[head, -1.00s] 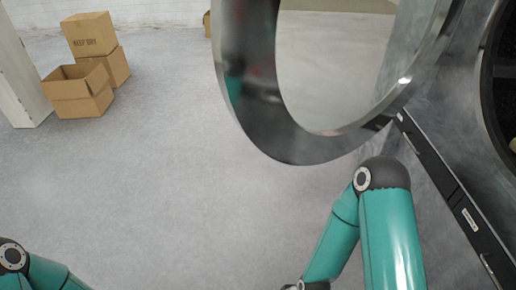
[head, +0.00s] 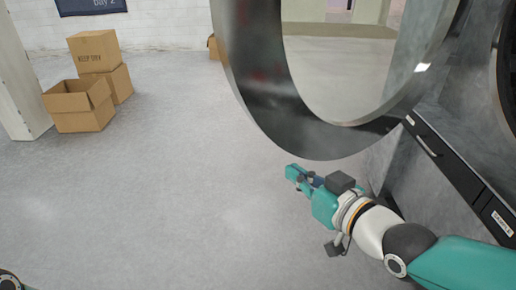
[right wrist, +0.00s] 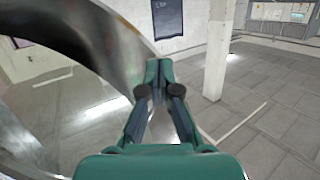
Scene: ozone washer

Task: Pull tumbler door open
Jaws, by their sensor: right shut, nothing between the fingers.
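The tumbler door (head: 268,95) is a large shiny metal ring around a clear round window. It stands swung out from the washer front, at the top centre right of the head view. Its curved rim (right wrist: 110,40) fills the left of the right wrist view. My right gripper (head: 291,172) is below the door's lower rim in the head view, pointing left. In the right wrist view its fingertips (right wrist: 159,70) are together with nothing between them, beside the rim; I cannot tell whether they touch it. Only a bit of my left arm shows at the bottom left; its gripper is out of view.
The grey washer body (head: 440,90) stands at the right, with a dark strip and handle (head: 428,146). Cardboard boxes (head: 80,106) sit at the far left by a white pillar (head: 22,85). The floor (head: 170,190) left of the door is clear.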

